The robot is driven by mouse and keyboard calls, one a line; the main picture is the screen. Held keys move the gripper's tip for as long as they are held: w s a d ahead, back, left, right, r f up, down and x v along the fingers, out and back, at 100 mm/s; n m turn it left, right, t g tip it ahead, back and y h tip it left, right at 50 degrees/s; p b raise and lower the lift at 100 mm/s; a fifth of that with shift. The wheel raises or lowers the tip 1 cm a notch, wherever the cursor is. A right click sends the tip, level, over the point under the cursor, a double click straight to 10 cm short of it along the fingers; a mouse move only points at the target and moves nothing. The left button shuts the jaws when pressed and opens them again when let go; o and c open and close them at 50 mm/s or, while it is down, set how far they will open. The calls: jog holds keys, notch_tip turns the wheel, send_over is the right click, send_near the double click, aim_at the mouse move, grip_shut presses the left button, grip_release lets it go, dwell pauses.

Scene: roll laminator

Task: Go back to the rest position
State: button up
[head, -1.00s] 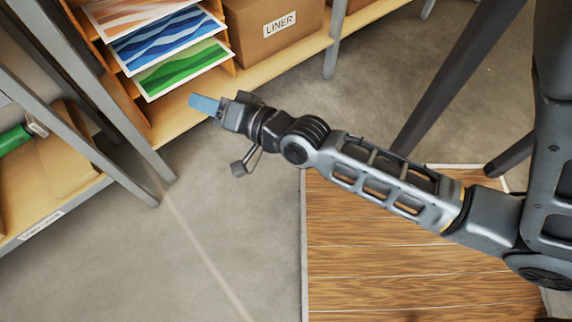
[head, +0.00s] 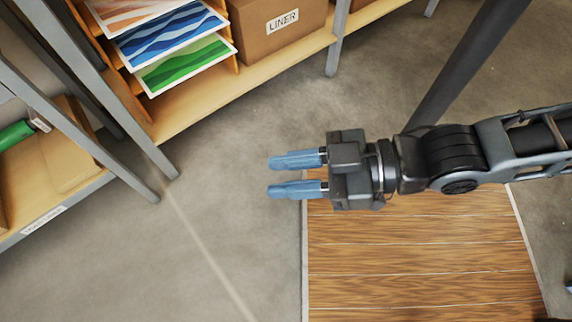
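My gripper (head: 295,174) is in the middle of the head view, pointing left. Its two blue fingers are apart with nothing between them. It hangs above the grey floor at the left edge of the wooden boards. My arm reaches in from the right edge of the picture. The gripper is clear of the shelves, with open floor between it and them.
A shelf rack at top left holds printed sheets in slots, the lowest one green (head: 185,63), the one above blue (head: 168,34). A cardboard box labelled LINER (head: 275,27) stands beside them. Another shelf (head: 62,185) is at left. The grey floor (head: 225,215) between is bare.

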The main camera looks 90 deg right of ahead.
notch_tip(320, 180, up, 27)
jog(key=p, duration=2.6)
jog(key=shift+p, duration=0.35)
jog(key=shift+f, duration=0.15)
jog(key=shift+d, duration=0.1)
